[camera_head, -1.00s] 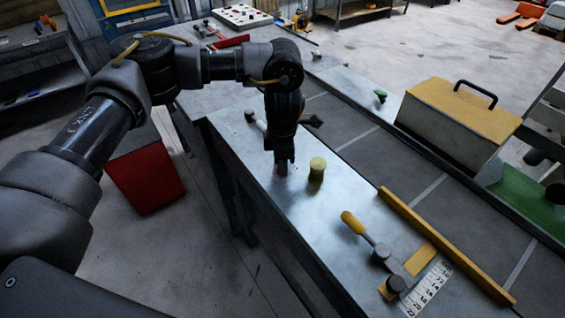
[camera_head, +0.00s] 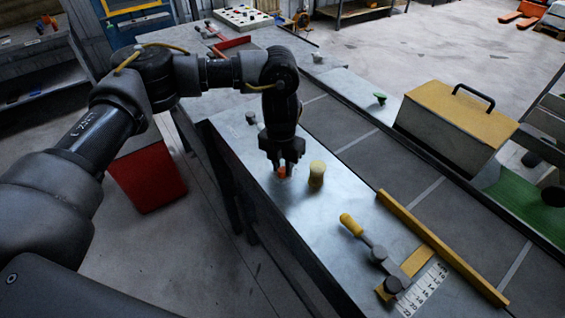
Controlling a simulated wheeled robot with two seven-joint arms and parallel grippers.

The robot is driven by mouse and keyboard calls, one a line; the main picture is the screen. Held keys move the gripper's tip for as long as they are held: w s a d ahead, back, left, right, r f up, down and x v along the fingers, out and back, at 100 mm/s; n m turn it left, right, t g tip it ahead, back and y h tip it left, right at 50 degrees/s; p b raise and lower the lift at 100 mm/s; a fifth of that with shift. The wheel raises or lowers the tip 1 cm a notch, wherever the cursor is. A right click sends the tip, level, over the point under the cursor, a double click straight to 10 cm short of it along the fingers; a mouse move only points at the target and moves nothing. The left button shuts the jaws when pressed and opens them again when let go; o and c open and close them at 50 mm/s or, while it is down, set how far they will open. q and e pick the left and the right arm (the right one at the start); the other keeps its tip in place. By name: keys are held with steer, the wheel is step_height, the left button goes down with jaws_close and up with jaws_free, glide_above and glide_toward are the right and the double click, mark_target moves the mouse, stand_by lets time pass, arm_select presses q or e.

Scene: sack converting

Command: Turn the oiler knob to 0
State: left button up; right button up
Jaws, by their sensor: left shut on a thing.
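A small orange knob (camera_head: 282,172) sits on the near part of the metal bench (camera_head: 300,225). My left gripper (camera_head: 282,167) points down over it and is shut on it, with a finger on either side. The fingers hide most of the knob, and I cannot read any mark or number on it. A yellow cylinder (camera_head: 317,174) stands upright just to the right of the fingers, apart from them. My right gripper is not in view.
A yellow-handled lever (camera_head: 352,226) and a white numbered scale (camera_head: 422,290) lie to the right on the bench. A yellow rail (camera_head: 440,245) borders a grey conveyor. A yellow-topped box with a handle (camera_head: 462,108) stands beyond. A red bin (camera_head: 147,182) is on the floor.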

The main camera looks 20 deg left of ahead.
arm_select(q)
steer(key=n+p, duration=0.1)
steer(key=n, duration=0.2)
steer(key=n+p, duration=0.1)
steer(key=n, duration=0.2)
steer(key=shift+s+r+n+p, duration=0.1)
steer(key=shift+n+p, duration=0.2)
steer(key=shift+p, duration=0.05)
steer(key=n+p, duration=0.2)
steer(key=n, duration=0.2)
steer(key=shift+n, duration=0.3)
steer(key=o, duration=1)
